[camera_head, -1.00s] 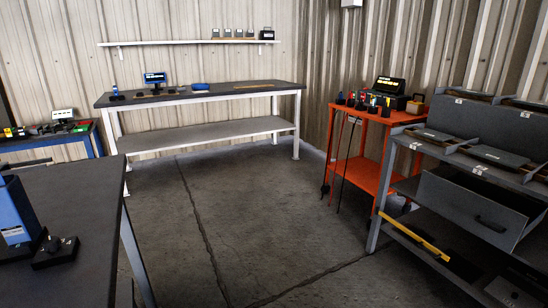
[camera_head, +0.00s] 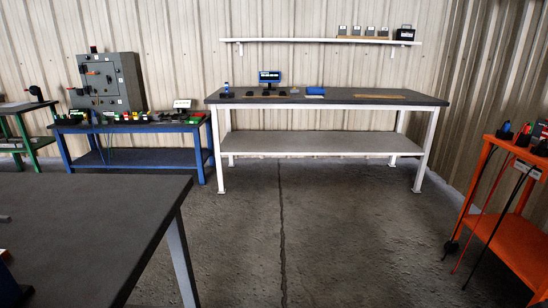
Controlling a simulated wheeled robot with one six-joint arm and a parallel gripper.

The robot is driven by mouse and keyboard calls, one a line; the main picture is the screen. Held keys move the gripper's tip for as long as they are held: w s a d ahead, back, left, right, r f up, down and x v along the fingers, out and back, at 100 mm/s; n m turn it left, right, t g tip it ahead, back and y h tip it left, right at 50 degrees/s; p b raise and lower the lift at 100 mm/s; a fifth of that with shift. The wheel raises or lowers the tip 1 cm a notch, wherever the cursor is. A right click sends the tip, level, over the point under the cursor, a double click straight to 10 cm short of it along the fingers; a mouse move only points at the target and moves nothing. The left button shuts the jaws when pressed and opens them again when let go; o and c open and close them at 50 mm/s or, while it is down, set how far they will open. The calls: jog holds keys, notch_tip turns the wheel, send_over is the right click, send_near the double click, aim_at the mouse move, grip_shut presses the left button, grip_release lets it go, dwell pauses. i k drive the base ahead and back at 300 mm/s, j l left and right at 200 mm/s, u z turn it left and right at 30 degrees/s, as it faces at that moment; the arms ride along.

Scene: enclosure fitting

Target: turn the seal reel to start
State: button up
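I cannot make out the seal reel for certain in this view. A blue item (camera_head: 315,90) lies on the white-framed workbench (camera_head: 345,102) at the back, but it is too small to tell what it is. A small display (camera_head: 269,77) stands on the same bench, with a small blue-topped item (camera_head: 227,88) to its left. My gripper is not in view.
A dark table (camera_head: 90,220) fills the near left. A blue bench (camera_head: 135,127) with a grey cabinet (camera_head: 110,82) stands back left, a green table (camera_head: 22,125) far left. An orange cart (camera_head: 510,238) stands right. A shelf (camera_head: 330,40) hangs above the workbench. The middle floor is clear.

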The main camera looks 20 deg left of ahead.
aim_at(35, 91)
jog(key=i+j+u, duration=0.1)
jog(key=i+u, duration=0.2)
jog(key=i, duration=0.5)
jog(key=i+l+u, duration=0.25)
jog(key=i, duration=0.6)
jog(key=i+u, duration=0.2)
jog(key=i, duration=0.6)
jog(key=i+l+u, duration=0.15)
jog(key=i, duration=0.7)
jog(key=i+j+u, duration=0.25)
jog(key=i+u, duration=0.25)
jog(key=i+l+u, duration=0.1)
jog(key=i+u, duration=0.4)
jog(key=i, duration=0.2)
jog(key=i+l+u, duration=0.25)
jog(key=i+u, duration=0.2)
jog(key=i, duration=0.15)
jog(key=i+j+u, duration=0.2)
jog(key=i+u, duration=0.2)
jog(key=i, duration=0.15)
jog(key=i+u, duration=0.4)
jog(key=i, duration=0.2)
jog(key=i+l+u, duration=0.15)
jog(key=i+u, duration=0.25)
jog(key=i, duration=0.15)
jog(key=i+j, duration=0.1)
jog(key=i, duration=1.55)
